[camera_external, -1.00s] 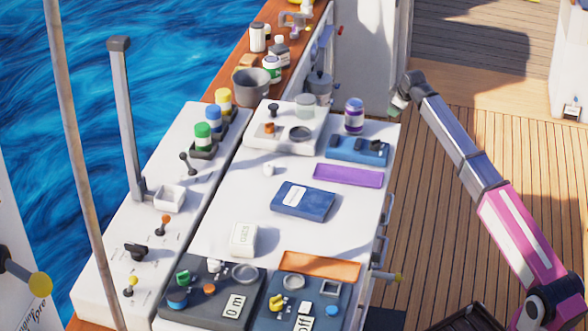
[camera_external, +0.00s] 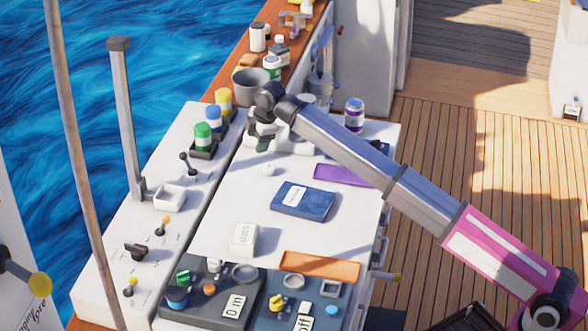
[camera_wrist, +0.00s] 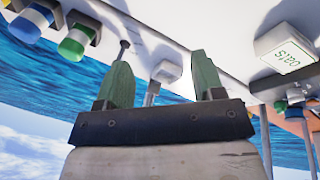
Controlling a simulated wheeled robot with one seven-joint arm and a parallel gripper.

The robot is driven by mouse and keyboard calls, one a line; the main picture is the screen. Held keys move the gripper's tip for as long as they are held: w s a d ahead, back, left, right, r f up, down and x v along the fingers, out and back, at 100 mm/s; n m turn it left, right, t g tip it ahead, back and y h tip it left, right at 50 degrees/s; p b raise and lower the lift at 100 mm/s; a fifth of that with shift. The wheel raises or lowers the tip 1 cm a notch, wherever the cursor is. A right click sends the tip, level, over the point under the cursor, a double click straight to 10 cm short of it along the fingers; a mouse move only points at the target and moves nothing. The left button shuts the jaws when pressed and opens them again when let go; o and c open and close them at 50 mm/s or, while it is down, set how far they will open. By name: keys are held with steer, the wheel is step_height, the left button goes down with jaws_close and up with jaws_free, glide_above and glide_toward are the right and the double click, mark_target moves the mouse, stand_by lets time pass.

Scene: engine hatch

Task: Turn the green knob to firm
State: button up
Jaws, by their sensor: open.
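A green knob-like top (camera_external: 202,131) sits on a white cylinder on the left white console; in the wrist view it also shows (camera_wrist: 76,45) at the upper left, clear of my fingers. A smaller green knob (camera_external: 183,277) is on the dark panel at the front left; I cannot tell which one the task means. I cannot read any "firm" mark. My gripper (camera_external: 259,143) is above the far part of the counter, to the right of the green-topped cylinder and apart from it. In the wrist view my gripper (camera_wrist: 160,82) is open, with nothing between its green fingers.
Blue (camera_external: 214,112) and yellow (camera_external: 223,97) topped cylinders stand behind the green one. A black lever (camera_external: 187,162) stands in front. A grey pot (camera_external: 256,81) is behind my gripper. A navy case (camera_external: 303,201) and a white oats box (camera_external: 243,238) lie on the mostly clear counter.

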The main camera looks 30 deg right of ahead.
steer(key=s+a+n+g, duration=0.15)
steer(key=s+a, duration=0.25)
steer(key=a, duration=0.4)
steer(key=s+a+f+n, duration=0.1)
steer(key=s+a+n, duration=0.1)
steer(key=s+a, duration=0.45)
steer(key=s+a+n, duration=0.2)
steer(key=s+a, duration=0.1)
steer(key=a, duration=0.6)
steer(key=n+g+h, duration=0.1)
steer(key=n, duration=0.4)
glide_toward(183, 273)
steer(key=shift+w+a+f, duration=0.15)
steer(key=shift+w+a, duration=0.05)
steer(key=shift+a, duration=0.05)
step_height(183, 273, down, 10)
steer(key=shift+f, duration=0.15)
steer(key=c, duration=0.9)
